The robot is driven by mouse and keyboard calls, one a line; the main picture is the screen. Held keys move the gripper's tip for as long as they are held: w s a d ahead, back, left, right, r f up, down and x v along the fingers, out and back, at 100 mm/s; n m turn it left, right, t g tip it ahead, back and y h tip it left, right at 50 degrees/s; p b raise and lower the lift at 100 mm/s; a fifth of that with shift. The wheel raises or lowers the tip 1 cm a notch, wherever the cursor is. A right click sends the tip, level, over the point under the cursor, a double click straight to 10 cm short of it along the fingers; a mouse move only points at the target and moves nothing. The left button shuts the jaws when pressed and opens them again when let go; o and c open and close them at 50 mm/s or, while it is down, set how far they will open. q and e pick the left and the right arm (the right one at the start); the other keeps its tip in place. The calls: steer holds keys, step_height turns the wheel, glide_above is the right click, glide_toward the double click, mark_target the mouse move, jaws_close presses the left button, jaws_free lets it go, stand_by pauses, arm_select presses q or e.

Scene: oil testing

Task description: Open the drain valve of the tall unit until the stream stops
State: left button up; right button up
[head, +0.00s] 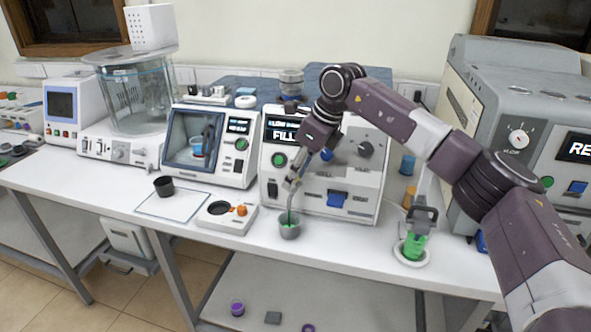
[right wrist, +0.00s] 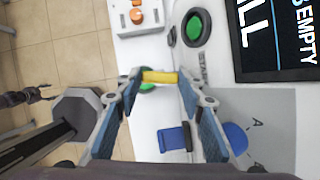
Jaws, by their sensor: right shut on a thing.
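The unit with the dark display reading "FILL" (head: 284,132) stands mid-bench; its display also shows in the right wrist view (right wrist: 275,40), with "EMPTY" partly readable. My right gripper (head: 292,182) is at its lower front left. In the right wrist view my right gripper (right wrist: 160,78) is shut on a yellow valve handle (right wrist: 160,77), which lies crosswise between the fingertips. Below the gripper in the head view, a thin green stream (head: 289,214) runs down into a small grey metal cup (head: 290,230). Green liquid (right wrist: 147,88) shows behind the handle.
Left of the cup is a white device with an orange knob (head: 241,210). Right of the cup, a green beaker (head: 414,246) sits on a white round base. The bench's front edge is close to the metal cup.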

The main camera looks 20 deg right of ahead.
steer(key=shift+d+n+g, duration=0.1)
steer(key=shift+n+g, duration=0.2)
steer(key=shift+n, duration=0.2)
steer(key=o, duration=1.2)
steer(key=shift+c, duration=0.2)
steer(key=shift+r, duration=0.1)
steer(key=v, duration=0.8)
